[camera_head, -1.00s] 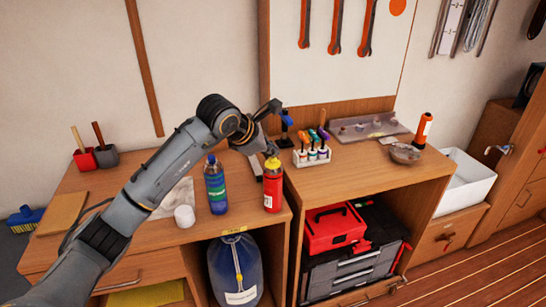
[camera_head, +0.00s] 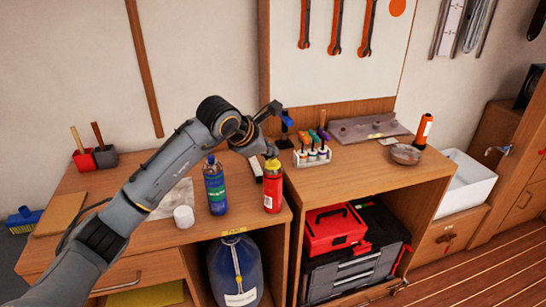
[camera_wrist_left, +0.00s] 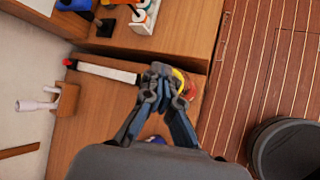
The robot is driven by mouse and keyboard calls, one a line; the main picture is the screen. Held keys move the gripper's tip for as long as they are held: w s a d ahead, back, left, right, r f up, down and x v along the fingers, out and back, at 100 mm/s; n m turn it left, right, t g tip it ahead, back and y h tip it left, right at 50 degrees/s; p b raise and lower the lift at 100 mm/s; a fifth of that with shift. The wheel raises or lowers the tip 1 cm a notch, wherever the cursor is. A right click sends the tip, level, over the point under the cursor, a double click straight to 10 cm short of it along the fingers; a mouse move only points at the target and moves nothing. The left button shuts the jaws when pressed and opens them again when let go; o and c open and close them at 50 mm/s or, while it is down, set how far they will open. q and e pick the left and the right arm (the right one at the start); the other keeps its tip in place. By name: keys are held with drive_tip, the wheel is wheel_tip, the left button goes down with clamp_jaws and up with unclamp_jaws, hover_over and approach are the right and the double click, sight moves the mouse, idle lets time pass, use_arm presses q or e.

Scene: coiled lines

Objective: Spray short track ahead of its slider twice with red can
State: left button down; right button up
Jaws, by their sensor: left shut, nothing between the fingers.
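A red can (camera_head: 272,190) with a yellow top stands upright near the front right corner of the left bench. My left gripper (camera_head: 270,152) is shut and empty at the can's top; I cannot tell whether it touches. In the left wrist view, the shut fingers (camera_wrist_left: 165,78) overlap the can, and part of its yellow top (camera_wrist_left: 187,84) shows beside them. A pale strip with a red end (camera_wrist_left: 105,71) lies on the bench behind the can; I cannot tell whether it is the short track. No slider can be made out. My right gripper is not in view.
A blue bottle (camera_head: 216,190) and a white tub (camera_head: 184,217) stand left of the can. A white rack (camera_head: 312,157) of several coloured tubes, a glass dish (camera_head: 405,154) and an orange torch (camera_head: 423,132) are on the right bench. The can is close to the bench's front edge.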

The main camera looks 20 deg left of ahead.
sight(271, 161)
use_arm(q)
drive_tip(key=shift+r, duration=0.25)
drive_tip(key=shift+r+p, duration=1.65)
drive_tip(key=shift+r, duration=1.3)
